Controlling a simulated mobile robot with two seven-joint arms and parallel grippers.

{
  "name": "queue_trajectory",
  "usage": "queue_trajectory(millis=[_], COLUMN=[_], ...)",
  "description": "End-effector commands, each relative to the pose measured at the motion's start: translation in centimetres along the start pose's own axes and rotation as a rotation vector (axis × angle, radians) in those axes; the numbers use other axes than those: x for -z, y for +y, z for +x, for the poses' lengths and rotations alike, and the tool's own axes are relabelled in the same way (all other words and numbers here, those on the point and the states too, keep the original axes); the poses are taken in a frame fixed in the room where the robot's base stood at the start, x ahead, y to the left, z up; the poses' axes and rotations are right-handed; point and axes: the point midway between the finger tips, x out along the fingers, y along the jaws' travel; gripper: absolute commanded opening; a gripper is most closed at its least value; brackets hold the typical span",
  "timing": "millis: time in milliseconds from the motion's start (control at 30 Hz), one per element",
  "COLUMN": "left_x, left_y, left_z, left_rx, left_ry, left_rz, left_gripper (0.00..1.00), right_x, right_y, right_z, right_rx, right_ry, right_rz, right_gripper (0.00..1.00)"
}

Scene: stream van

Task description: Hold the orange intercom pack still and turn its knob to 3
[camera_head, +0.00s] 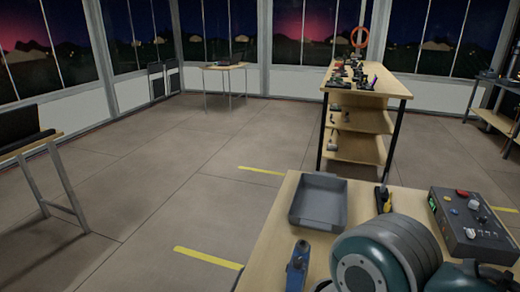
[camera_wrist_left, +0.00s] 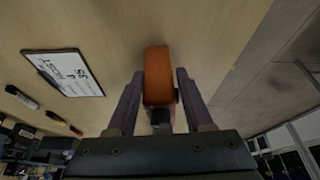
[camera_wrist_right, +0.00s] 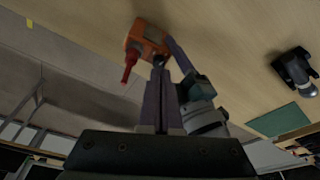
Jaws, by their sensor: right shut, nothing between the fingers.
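The orange intercom pack (camera_wrist_left: 158,75) stands between the two fingers of my left gripper (camera_wrist_left: 160,75) in the left wrist view, with the fingers close along both its sides. In the right wrist view the pack (camera_wrist_right: 148,40) sits over the wooden tabletop, a purple finger of my left gripper against its right side. A red part (camera_wrist_right: 130,68) sticks out from its lower left. My right gripper (camera_wrist_right: 158,65) is shut and empty, its tips just below the pack. I cannot read the knob's setting. The head view shows neither the pack nor the gripper tips.
In the left wrist view a clipboard (camera_wrist_left: 68,72) and markers (camera_wrist_left: 22,97) lie left of the pack. In the right wrist view a black device (camera_wrist_right: 296,72) and a green mat (camera_wrist_right: 281,119) lie to the right. The head view shows a grey tray (camera_head: 320,200) and a control box (camera_head: 470,222).

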Motion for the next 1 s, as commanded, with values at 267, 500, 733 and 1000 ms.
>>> queue_trajectory(millis=[267,500,733,1000], left_x=[0.0,0.0,-0.1,-0.1], left_y=[0.0,0.0,0.1,0.1], left_z=[0.0,0.0,-0.9,-3.8], left_rx=[0.000,0.000,-0.003,-0.003], left_ry=[0.000,0.000,0.001,0.001], left_rz=[0.000,0.000,-0.002,-0.001], left_gripper=[0.80,0.80,0.80,0.80], right_x=[0.0,0.0,0.0,0.0], right_y=[0.0,0.0,0.0,0.0], right_z=[0.0,0.0,0.0,0.0], right_rx=[0.000,0.000,0.000,0.000], right_ry=[0.000,0.000,0.000,0.000], right_rz=[0.000,0.000,0.000,0.000], right_gripper=[0.00,0.00,0.00,0.00])
